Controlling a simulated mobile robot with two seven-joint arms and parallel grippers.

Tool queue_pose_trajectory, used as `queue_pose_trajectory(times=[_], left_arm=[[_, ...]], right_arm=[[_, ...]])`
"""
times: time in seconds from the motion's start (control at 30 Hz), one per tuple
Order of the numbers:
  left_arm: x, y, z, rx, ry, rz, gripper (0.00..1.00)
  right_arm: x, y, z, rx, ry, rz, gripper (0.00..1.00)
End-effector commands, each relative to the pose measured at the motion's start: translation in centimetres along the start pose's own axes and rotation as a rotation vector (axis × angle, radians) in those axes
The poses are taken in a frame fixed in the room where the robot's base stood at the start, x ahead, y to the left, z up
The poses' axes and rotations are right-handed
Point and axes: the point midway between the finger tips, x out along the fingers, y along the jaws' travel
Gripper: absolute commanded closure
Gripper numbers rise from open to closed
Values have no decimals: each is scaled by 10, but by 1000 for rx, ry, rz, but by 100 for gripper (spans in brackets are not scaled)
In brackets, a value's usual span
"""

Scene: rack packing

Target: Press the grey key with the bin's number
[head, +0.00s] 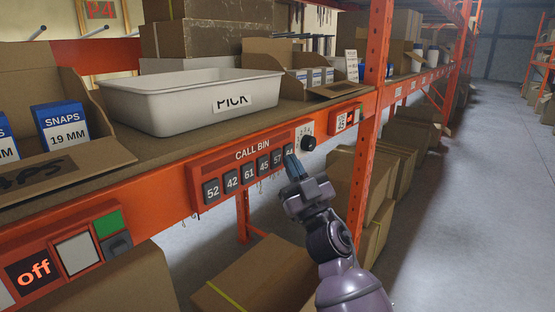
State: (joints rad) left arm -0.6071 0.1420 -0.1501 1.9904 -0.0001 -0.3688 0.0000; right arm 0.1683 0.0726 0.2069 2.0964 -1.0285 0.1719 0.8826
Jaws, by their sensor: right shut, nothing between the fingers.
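The CALL BIN panel (197,194) is on the orange front beam of the shelf. Its row of dark grey keys reads, from left, 52 (212,192), 42 (231,182), 61 (248,173), 45 (263,165), 57 (277,159) and a last one, seemingly 64 (289,152). My right gripper (291,164) is shut and empty, its blue-grey fingertips at the last key and partly covering it. I cannot tell whether they touch it. A white bin (180,115) labelled PICK stands on the shelf above; I see no number on it. My left gripper is out of view.
A black knob (309,143) is just right of the keys. A small number plate (341,122) is farther right on the beam. An "off" display (34,272) and a green button (107,223) are at lower left. Cartons (265,280) stand below; the aisle floor at right is clear.

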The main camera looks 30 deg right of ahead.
Motion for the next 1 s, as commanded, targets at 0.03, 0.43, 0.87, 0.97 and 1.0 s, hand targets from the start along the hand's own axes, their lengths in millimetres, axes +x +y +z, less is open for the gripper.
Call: queue_pose_trajectory(times=[0.03, 0.43, 0.87, 0.97, 1.0], left_arm=[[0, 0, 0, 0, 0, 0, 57], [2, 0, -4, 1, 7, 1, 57], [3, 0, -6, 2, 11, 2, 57], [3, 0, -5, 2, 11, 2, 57], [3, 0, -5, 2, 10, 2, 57]], right_arm=[[0, 0, 0, 0, 0, 0, 100], [0, 0, 0, 0, 0, 0, 100], [0, 0, 0, 0, 0, 0, 100], [0, 0, 0, 0, 0, 0, 100], [0, 0, 0, 0, 0, 0, 100]])
